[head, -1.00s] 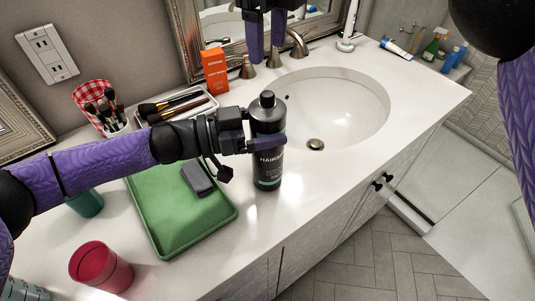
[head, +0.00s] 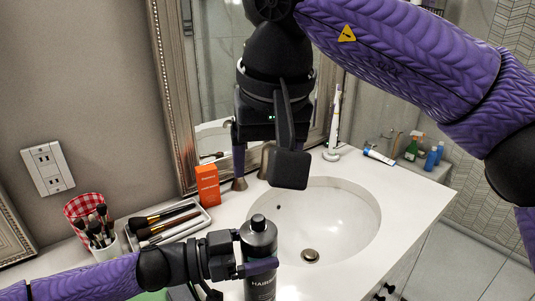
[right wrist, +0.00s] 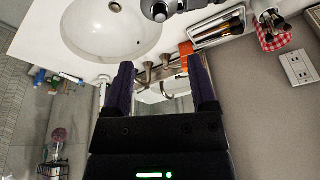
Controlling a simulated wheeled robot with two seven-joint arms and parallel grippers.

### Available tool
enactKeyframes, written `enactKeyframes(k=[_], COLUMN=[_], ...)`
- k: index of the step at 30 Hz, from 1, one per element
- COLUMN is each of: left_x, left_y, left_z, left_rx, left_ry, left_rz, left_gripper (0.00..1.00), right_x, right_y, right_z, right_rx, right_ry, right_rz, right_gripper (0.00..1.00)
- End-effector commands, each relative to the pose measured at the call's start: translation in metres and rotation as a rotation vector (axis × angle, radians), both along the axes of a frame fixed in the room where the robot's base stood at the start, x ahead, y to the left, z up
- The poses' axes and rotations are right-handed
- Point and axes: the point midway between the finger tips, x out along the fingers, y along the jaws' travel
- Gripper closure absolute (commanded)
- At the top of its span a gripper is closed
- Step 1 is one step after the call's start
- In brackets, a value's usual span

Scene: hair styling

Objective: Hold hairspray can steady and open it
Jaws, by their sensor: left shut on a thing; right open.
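The dark hairspray can (head: 260,238) stands upright at the bottom of the head view, with its black cap on top and its lower part cut off by the frame. My left gripper (head: 262,268) is shut around the can's body from the left. My right gripper (head: 254,162) is open and empty, above and behind the can near the mirror and faucet. In the right wrist view its two purple fingers (right wrist: 160,72) are spread apart, with the can's top (right wrist: 158,12) partly visible at the upper edge.
The sink basin (head: 335,222) lies right of the can. An orange box (head: 208,185), a brush tray (head: 207,217) and a checkered brush cup (head: 104,252) stand to the left. The framed mirror (head: 212,70) is close behind my right gripper. A toothbrush (head: 334,125) stands behind the sink.

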Motion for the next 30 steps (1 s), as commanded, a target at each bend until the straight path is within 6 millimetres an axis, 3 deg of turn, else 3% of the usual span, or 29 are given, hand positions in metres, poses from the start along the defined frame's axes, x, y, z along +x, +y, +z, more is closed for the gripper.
enactKeyframes(k=[5, 18, 23, 30], left_x=[0.000, 0.000, 0.000, 0.000], left_y=[0.000, 0.000, 0.000, 0.000], left_z=[0.000, 0.000, 0.000, 0.000], left_rx=[0.001, 0.001, 0.001, 0.001], left_ry=[0.000, 0.000, 0.000, 0.000], left_rz=[0.001, 0.001, 0.000, 0.000], left_gripper=[1.00, 1.00, 1.00, 1.00], right_x=[0.001, 0.028, 0.032, 0.032], right_y=[-0.001, 0.008, 0.009, 0.009], right_z=[-0.005, -0.098, -0.110, -0.111], right_rx=[-0.026, -0.026, -0.025, -0.026], right_ry=[-0.039, -0.036, -0.037, -0.038], right_rz=[0.130, 0.127, 0.127, 0.126], right_gripper=[0.26, 0.26, 0.26, 0.26])
